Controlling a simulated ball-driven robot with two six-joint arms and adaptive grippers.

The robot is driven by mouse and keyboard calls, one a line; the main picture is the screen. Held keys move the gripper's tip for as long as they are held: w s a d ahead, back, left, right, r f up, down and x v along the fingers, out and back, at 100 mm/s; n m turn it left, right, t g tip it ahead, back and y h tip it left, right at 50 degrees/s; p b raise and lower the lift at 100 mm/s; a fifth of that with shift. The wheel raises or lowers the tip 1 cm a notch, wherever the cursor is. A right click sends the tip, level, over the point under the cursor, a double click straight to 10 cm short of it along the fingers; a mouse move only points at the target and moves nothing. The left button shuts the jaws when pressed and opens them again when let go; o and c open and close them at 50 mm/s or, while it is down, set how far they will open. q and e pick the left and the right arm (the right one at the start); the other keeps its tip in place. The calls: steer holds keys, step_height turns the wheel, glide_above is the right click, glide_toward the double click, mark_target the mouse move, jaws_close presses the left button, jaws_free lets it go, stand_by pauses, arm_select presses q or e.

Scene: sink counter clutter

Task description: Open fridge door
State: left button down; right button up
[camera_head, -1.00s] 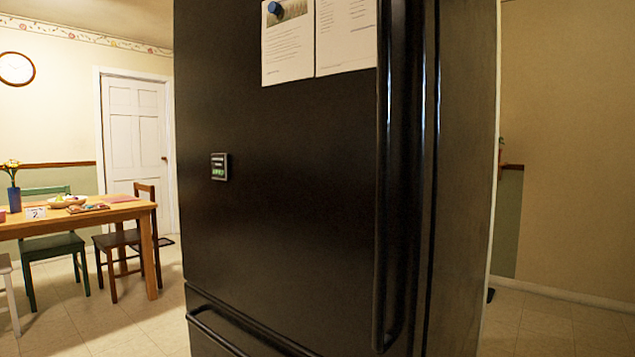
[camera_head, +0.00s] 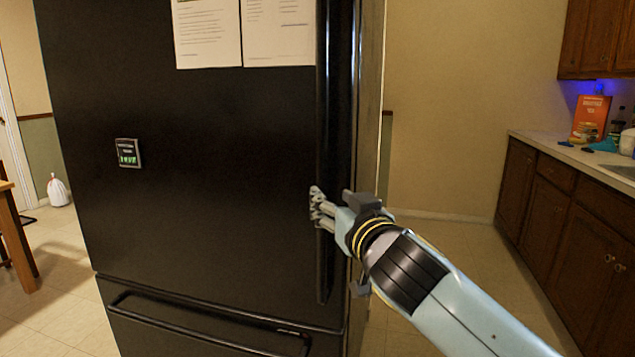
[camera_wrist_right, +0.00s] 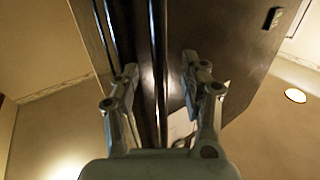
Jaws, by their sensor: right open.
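The black fridge door (camera_head: 215,175) fills the left and middle of the head view and looks closed. Its long vertical black handle (camera_head: 325,110) runs along the door's right edge. My right gripper (camera_head: 318,206) reaches in from the lower right, with its fingers at the handle's lower half. In the wrist view, my right gripper (camera_wrist_right: 160,68) is open, and the handle (camera_wrist_right: 157,50) runs between its two fingers. I cannot tell whether a finger touches it. My left gripper is not in view.
A lower drawer with a horizontal handle (camera_head: 200,322) is below the door. Papers (camera_head: 207,35) and a small display (camera_head: 128,152) are on the door. A counter (camera_head: 560,150) with brown cabinets stands at right. Tiled floor is open between fridge and cabinets.

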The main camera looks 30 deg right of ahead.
mark_target(324, 191)
steer(key=p+x, duration=0.1)
steer(key=x, duration=0.6)
steer(key=shift+f, duration=0.1)
steer(key=shift+c, duration=0.2)
jaws_close()
steer(key=shift+w+f, duration=0.15)
steer(key=shift+w, duration=0.05)
stand_by(0.3)
